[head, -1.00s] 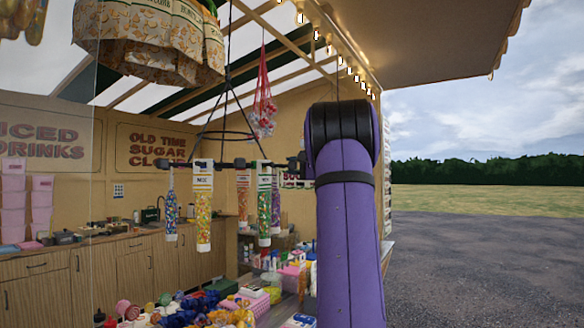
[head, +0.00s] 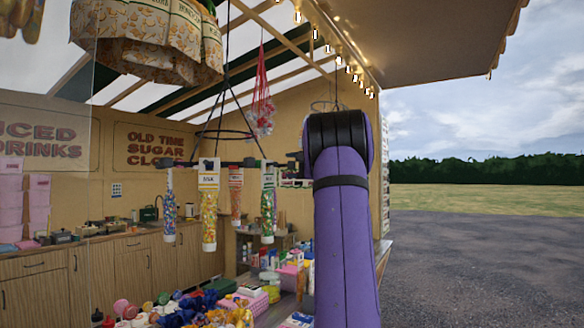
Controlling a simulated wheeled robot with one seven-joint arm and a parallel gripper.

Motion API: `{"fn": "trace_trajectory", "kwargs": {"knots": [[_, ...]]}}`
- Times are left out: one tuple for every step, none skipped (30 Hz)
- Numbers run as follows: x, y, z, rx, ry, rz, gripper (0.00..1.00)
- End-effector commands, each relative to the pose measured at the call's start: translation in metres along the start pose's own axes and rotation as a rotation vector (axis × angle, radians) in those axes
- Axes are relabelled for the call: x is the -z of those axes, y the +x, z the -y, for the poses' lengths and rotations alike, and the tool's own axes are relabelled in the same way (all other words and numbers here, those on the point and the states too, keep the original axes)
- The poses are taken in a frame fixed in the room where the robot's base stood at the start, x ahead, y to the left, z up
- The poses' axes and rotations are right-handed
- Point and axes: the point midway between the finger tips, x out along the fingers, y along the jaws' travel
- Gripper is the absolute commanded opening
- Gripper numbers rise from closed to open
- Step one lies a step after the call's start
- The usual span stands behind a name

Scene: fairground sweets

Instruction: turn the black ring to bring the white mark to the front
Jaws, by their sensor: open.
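The black ring (head: 186,163) hangs level from dark cords in the middle of the head view, seen nearly edge-on. Clear tubes of coloured sweets hang from it: a blue one (head: 169,208) at the left, a yellow one (head: 209,212) towards the front, an orange one (head: 236,197) further back and a green one (head: 268,205) at the right. I cannot make out a white mark on the ring for certain. My purple arm rises close to the ring's right end. My gripper is not visible, so its contact with the ring cannot be told.
A thinner black hoop (head: 250,135) hangs among the cords above the ring. A red net bag (head: 262,100) hangs behind. Below is a counter crowded with colourful goods (head: 200,305). Open ground lies right of my arm.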

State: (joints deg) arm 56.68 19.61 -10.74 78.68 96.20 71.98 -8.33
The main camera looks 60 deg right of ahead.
Motion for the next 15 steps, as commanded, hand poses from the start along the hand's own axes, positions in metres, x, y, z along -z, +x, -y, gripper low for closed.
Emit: {"fn": "trace_trajectory", "kwargs": {"knots": [[0.0, -0.002, 0.0, 0.0, 0.0, -0.001, 0.62], [0.0, -0.004, 0.001, 0.0, 0.0, -0.001, 0.62], [0.0, -0.008, 0.001, 0.0, -0.001, -0.001, 0.62], [0.0, -0.012, 0.001, 0.001, -0.001, -0.001, 0.62], [0.0, -0.016, 0.001, 0.001, -0.001, -0.002, 0.62], [0.0, -0.021, 0.001, 0.001, -0.001, -0.003, 0.62], [0.0, -0.024, 0.001, 0.0, -0.001, -0.003, 0.62], [0.0, -0.028, 0.001, 0.0, 0.0, -0.002, 0.62], [0.0, -0.032, 0.0, 0.0, 0.0, -0.001, 0.62], [0.0, -0.036, 0.0, 0.0, 0.0, -0.002, 0.62], [0.001, -0.04, 0.0, 0.0, -0.001, -0.003, 0.62], [0.001, -0.045, 0.001, 0.0, -0.001, -0.003, 0.62], [0.0, -0.048, 0.001, 0.0, -0.001, -0.002, 0.62], [0.0, -0.052, 0.001, 0.0, -0.001, -0.002, 0.62], [0.0, -0.057, 0.001, 0.0, -0.001, -0.002, 0.62]]}}
